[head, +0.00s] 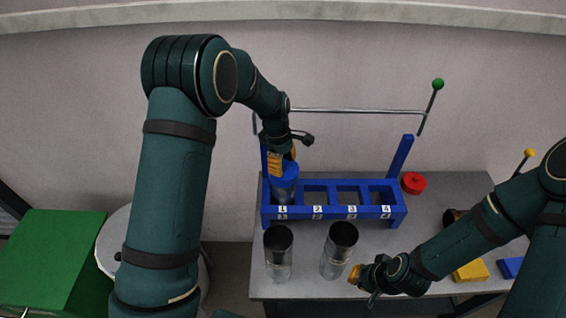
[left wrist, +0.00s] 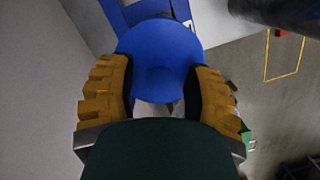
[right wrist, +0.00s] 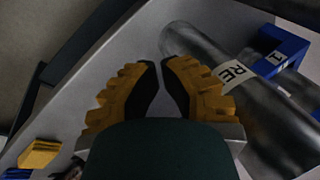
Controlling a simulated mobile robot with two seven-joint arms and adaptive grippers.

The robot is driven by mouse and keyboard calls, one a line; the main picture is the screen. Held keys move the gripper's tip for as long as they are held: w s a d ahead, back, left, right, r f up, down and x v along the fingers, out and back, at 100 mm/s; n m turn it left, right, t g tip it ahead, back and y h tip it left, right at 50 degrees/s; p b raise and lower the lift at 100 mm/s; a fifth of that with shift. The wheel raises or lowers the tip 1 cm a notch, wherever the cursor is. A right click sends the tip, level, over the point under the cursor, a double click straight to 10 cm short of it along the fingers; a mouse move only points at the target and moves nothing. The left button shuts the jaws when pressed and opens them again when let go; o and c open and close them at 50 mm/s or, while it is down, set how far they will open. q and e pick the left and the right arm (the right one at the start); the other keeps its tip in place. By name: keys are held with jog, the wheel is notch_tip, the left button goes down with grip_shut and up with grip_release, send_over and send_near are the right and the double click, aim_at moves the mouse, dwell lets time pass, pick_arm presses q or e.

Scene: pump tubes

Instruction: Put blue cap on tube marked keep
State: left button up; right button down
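A blue cap (head: 284,170) is at the top of a tube (head: 286,190) in slot 1 of the blue rack (head: 366,213). I cannot tell whether it is seated. My left gripper (head: 284,160) is above the rack with its fingers on both sides of the cap. The cap (left wrist: 160,58) shows as a blue disc between them. Two clear tubes, a left one (head: 278,258) and a right one (head: 339,255), stand in front of the rack. My right gripper (head: 356,274) is beside the right tube, fingertips nearly together and empty. That tube's label (right wrist: 234,74) shows "RE"; the rest is hidden.
A red cap (head: 413,183) lies right of the rack. A bar with a green ball (head: 438,84) stands behind it. A yellow block (head: 470,271) and a blue block (head: 511,267) lie at the right. A green box (head: 55,250) is at the left. Slots 2 to 4 look empty.

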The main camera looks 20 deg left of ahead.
pick_arm(q)
notch_tip(320, 180, up, 12)
jog(key=a, duration=0.1)
jog(key=shift+w+a, duration=0.2)
jog(key=shift+a, duration=0.15)
pick_arm(e)
jog(key=shift+s, duration=0.1)
